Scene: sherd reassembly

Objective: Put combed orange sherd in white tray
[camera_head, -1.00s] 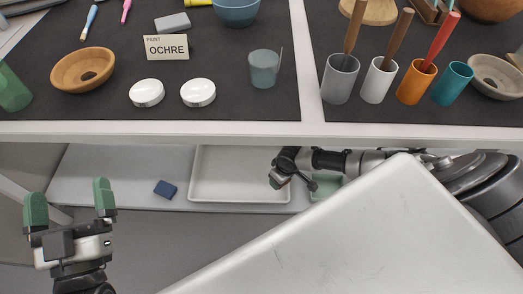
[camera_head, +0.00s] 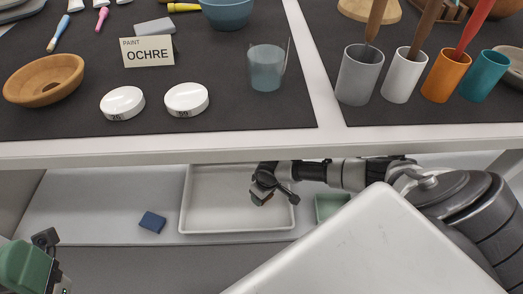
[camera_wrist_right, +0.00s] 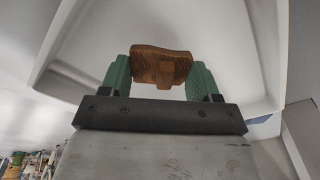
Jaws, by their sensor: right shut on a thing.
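The combed orange sherd (camera_wrist_right: 160,65) is a brown-orange piece with combed lines. My right gripper (camera_wrist_right: 160,76) is shut on it, one green finger at each side, in the right wrist view. In the head view my right gripper (camera_head: 264,197) is over the right part of the white tray (camera_head: 190,215), and a bit of the sherd (camera_head: 264,200) shows below it. The tray also shows behind the sherd in the wrist view (camera_wrist_right: 230,35). I cannot tell whether the sherd touches the tray floor. My left gripper (camera_head: 30,262) is only partly in view at the lower left.
The tray stands on a low shelf under the table edge (camera_head: 150,152). A dark blue block (camera_head: 152,222) lies left of the tray. A green container (camera_head: 330,206) stands right of it. Cups (camera_head: 360,80), lids (camera_head: 122,102) and a bowl (camera_head: 45,80) are on the table above.

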